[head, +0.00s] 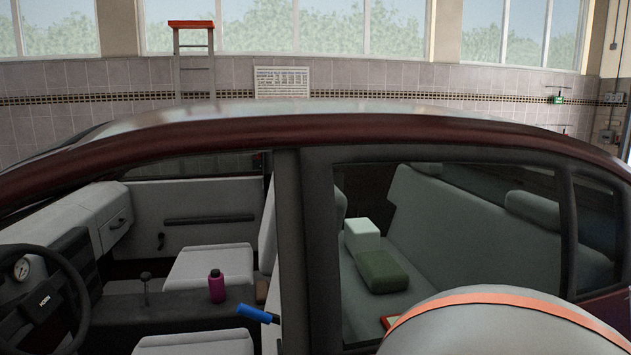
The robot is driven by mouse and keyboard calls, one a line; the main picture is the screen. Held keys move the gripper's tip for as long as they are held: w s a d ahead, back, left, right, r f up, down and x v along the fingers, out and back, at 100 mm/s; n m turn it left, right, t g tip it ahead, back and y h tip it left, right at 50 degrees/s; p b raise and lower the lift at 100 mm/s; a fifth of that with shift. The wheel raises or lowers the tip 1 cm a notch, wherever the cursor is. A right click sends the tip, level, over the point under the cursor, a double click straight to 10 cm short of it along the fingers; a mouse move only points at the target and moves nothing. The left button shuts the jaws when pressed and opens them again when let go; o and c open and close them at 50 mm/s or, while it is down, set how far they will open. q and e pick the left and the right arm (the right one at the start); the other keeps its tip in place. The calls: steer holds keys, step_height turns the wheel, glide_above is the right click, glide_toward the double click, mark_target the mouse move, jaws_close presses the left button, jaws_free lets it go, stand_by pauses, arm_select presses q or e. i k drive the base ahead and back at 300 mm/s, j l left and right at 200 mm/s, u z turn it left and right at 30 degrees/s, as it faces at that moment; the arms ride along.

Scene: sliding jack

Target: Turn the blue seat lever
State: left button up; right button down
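The blue seat lever (256,314) shows in the head view, low and left of the car's middle door pillar (303,250). It has a blue grip that slopes slightly down to the right, with a dark end by the seat. It lies next to the near front seat (198,343), whose cushion is cut off by the lower edge of the view. Neither of my grippers is in view, and nothing is seen touching the lever.
The car's dark red roof frame (420,127) and the pillar bound the openings. A steering wheel (78,290), a purple bottle (216,286) and a gear stick (146,285) are inside.

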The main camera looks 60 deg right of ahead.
mark_target(267, 317)
steer(key=z, duration=1.9)
